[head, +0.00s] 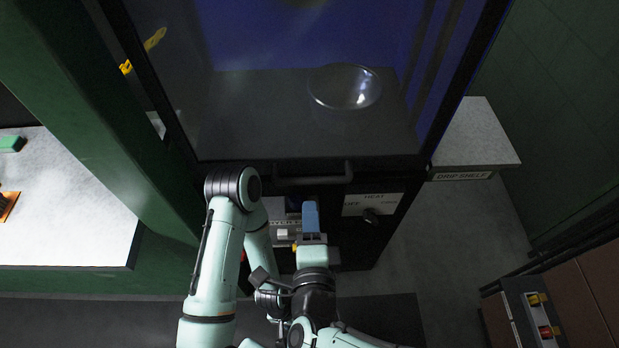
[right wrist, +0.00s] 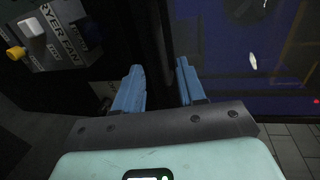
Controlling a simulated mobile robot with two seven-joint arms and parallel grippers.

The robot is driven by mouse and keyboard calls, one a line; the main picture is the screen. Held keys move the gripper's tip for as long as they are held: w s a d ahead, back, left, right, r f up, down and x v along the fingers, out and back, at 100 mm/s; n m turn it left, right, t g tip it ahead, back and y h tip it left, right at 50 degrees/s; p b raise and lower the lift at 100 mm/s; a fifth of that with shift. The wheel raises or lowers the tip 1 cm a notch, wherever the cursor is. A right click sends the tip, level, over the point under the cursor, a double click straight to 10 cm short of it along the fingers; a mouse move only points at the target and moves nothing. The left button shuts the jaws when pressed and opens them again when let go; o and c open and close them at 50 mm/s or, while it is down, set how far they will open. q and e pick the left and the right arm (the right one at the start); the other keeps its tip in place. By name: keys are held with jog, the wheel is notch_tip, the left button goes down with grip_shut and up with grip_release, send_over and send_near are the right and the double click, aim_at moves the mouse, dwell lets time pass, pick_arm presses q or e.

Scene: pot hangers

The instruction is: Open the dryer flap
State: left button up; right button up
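The dryer is a dark cabinet with a large clear flap (head: 270,115) across its front. The flap looks closed. A dark bar handle (head: 313,180) runs along the flap's lower edge. My right gripper (head: 310,212) is just below this handle, its blue fingers pointing toward the cabinet. In the right wrist view the blue fingers (right wrist: 160,88) are apart, with a dark upright edge or bar ahead of the gap. I cannot tell whether the handle is between them. My left arm folds over on the left; its fingers are not visible.
A glass bowl (head: 345,88) is behind the flap. A HEAT panel with a knob (head: 371,216) is below the handle, and a DRYER FAN switch box (right wrist: 55,35) is close by. A drip shelf (head: 470,140) is at right. A green post (head: 100,110) stands at left.

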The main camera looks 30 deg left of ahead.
aim_at(308, 178)
jog(key=x, duration=1.1)
jog(key=shift+a, duration=0.1)
grip_shut()
